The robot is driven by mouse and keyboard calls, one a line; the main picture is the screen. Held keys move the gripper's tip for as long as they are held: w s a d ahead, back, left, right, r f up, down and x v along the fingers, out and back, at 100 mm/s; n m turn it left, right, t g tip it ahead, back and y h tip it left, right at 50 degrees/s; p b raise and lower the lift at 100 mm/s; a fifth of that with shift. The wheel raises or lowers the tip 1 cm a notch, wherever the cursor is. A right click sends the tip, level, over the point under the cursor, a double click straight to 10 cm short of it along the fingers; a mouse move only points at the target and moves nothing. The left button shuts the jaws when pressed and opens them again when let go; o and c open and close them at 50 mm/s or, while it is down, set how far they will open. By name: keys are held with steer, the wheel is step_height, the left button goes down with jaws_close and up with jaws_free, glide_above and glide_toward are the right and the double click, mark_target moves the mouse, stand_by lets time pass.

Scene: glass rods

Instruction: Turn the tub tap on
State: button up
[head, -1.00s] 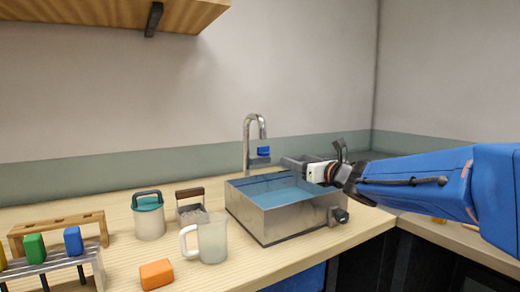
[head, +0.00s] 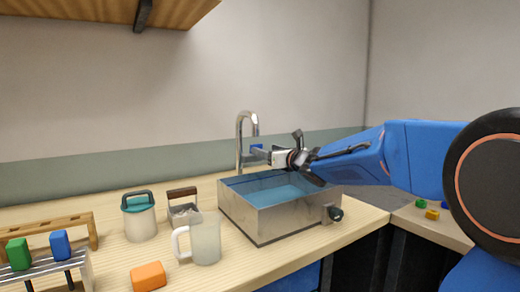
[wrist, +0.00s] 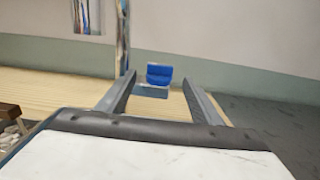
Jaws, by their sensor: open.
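The tub tap (head: 239,140) is a chrome gooseneck that stands behind the metal tub (head: 262,219), which holds blue water. A small blue tap lever (head: 257,148) shows beside the spout in the head view, partly behind my gripper. In the wrist view the blue lever (wrist: 159,75) appears ahead, between the fingertips in the picture, and the chrome pipe (wrist: 123,45) is to its left. My gripper (head: 260,153) is open and empty above the tub, its fingers pointing at the lever. I cannot tell whether a finger touches it. Both fingers (wrist: 157,95) show spread apart.
A drain knob (head: 334,213) sticks out of the tub's right front. Left of the tub stand a frosted jug (head: 206,241), a teal-lidded jar (head: 140,220), a wooden-handled basket (head: 184,208), an orange block (head: 148,276) and racks. Small blocks (head: 432,213) lie on the right counter.

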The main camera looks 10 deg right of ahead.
steer(key=shift+x, duration=2.8)
steer(key=c, duration=1.1)
